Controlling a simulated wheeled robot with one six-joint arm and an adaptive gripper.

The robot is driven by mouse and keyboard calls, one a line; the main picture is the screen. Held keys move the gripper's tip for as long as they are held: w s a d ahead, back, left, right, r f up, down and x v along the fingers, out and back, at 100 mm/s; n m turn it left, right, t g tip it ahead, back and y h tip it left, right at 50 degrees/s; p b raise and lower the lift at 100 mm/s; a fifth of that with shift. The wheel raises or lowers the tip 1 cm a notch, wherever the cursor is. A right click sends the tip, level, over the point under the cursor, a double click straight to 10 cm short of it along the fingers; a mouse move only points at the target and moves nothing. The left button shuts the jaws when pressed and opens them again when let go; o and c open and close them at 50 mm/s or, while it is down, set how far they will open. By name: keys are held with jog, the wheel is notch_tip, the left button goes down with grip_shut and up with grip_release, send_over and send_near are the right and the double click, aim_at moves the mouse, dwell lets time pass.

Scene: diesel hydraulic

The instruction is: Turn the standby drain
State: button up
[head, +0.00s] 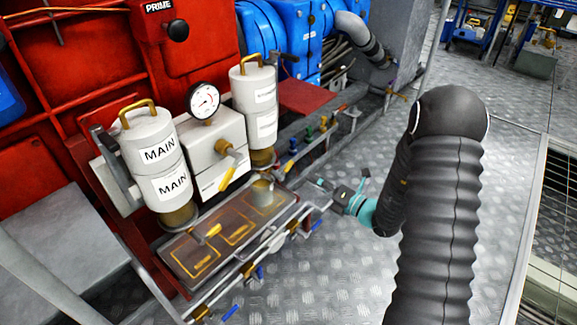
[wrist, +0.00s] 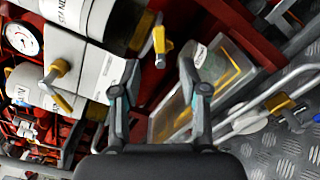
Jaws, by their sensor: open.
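The standby canister (head: 254,100) is white with a gold handle and stands right of the gauge. In the wrist view the standby canister (wrist: 95,20) is at the top, its label partly cut off. A yellow lever (wrist: 159,40), apparently its drain, sits by its brass lower end; in the head view I cannot make it out clearly. My gripper (head: 325,188) is to the right of the canister's base, low over the pipes. In the wrist view my gripper (wrist: 158,76) is open and empty, with the lever ahead between its fingers, apart from them.
A white box (head: 215,152) with a gauge (head: 204,100) and another yellow lever (head: 228,178) lies between. A clear-topped drip tray (head: 180,262) is below. Pipes with coloured valve levers (head: 292,236) run along its front. The plate floor (head: 330,275) is clear.

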aim_at(289, 168)
jog(key=x, duration=1)
jog(key=shift+w+a, duration=0.2)
jog(key=shift+a, duration=0.05)
grip_shut()
